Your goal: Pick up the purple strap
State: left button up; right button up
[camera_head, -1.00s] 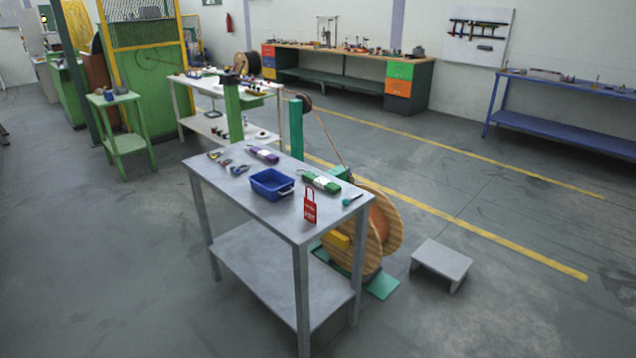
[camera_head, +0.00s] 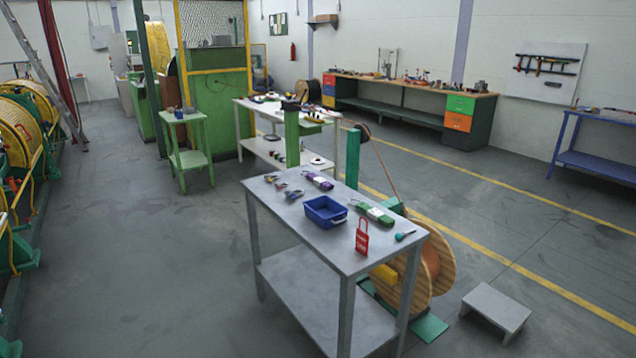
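The purple strap (camera_head: 318,180) is a small folded bundle with a pale band around it. It lies on the back part of the grey table (camera_head: 345,257), behind the blue bin (camera_head: 325,212). A similar green strap (camera_head: 374,214) lies to the right of the bin. Neither of my grippers shows in the head view, and the table stands some distance ahead of me.
Hand tools (camera_head: 290,194) lie left of the bin, and a red tag (camera_head: 362,237) is near the front edge. A wooden cable reel (camera_head: 434,265) and a low grey step (camera_head: 496,311) stand right of the table. The floor to the left is open.

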aim_at(321, 182)
jog(key=i+j+z, duration=0.1)
jog(key=i+j, duration=0.65)
jog(key=i+j+z, duration=0.15)
jog(key=i+j, duration=0.25)
jog(key=i+j+z, duration=0.1)
jog(key=i+j, duration=0.35)
jog(key=i+j+z, duration=0.1)
jog(key=i+j, duration=0.7)
jog(key=j, duration=0.2)
jog(key=i+j+z, duration=0.15)
jog(key=i+j, duration=0.2)
jog(key=j, duration=0.15)
jog(key=i+j+z, duration=0.1)
jog(key=i+j, duration=0.25)
jog(key=j, duration=0.15)
jog(key=k+l+u, duration=0.15)
jog(key=k, duration=0.35)
